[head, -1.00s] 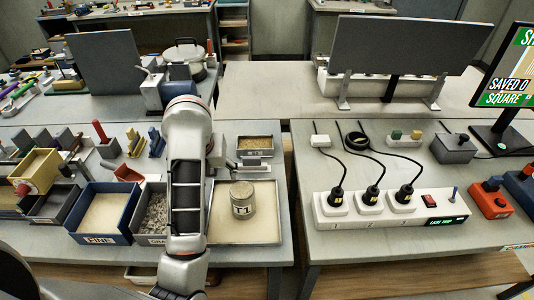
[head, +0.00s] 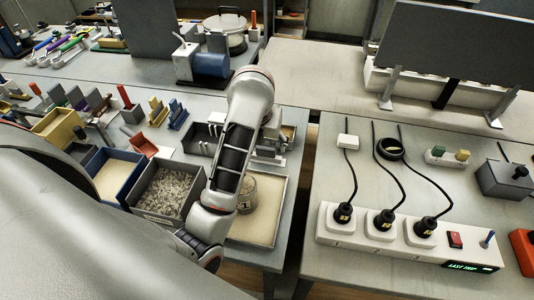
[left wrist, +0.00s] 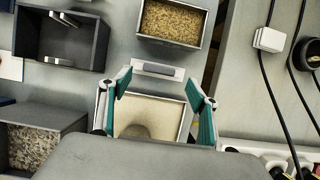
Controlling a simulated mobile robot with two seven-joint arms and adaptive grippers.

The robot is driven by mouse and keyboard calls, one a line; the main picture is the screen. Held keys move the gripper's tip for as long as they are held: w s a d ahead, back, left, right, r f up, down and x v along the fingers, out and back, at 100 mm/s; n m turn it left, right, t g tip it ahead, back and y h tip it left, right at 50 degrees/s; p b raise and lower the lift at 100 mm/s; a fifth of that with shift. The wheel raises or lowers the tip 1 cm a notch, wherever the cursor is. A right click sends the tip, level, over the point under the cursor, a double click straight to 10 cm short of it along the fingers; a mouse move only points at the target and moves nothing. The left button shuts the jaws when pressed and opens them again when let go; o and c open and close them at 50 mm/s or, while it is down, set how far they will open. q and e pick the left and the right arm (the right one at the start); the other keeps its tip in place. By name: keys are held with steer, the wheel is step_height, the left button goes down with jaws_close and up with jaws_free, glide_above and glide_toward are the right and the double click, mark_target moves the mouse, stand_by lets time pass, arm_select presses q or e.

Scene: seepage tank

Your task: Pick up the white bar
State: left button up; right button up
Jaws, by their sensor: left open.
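A small pale block with a grey bar along its top (left wrist: 157,69) lies on the table in the left wrist view, between a grain tray and a sand tray; it is the closest match I see to the white bar. My left gripper (left wrist: 160,95) is open and empty, its two green-lined fingers apart on either side of the sand tray's far part, with the block just beyond and between the tips. In the head view the gripper (head: 268,147) is partly hidden by my arm and small against grey parts. My right gripper is out of view.
The sand tray (head: 268,232) holds a round jar (head: 247,194). A dark box (left wrist: 30,40) with two light bars stands left, a grain tray (left wrist: 172,22) beyond. A white power strip (head: 360,247) with plugs and cables lies on the right table, across a gap.

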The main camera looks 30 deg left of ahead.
mark_target(266, 148)
arm_select(q)
steer(key=shift+x, duration=2.25)
steer(key=shift+w+a+f, duration=0.1)
steer(key=shift+w+f, duration=0.2)
steer(key=shift+f, duration=0.2)
steer(key=c, duration=1.4)
steer(key=shift+r, duration=0.15)
steer(key=shift+c, duration=0.2)
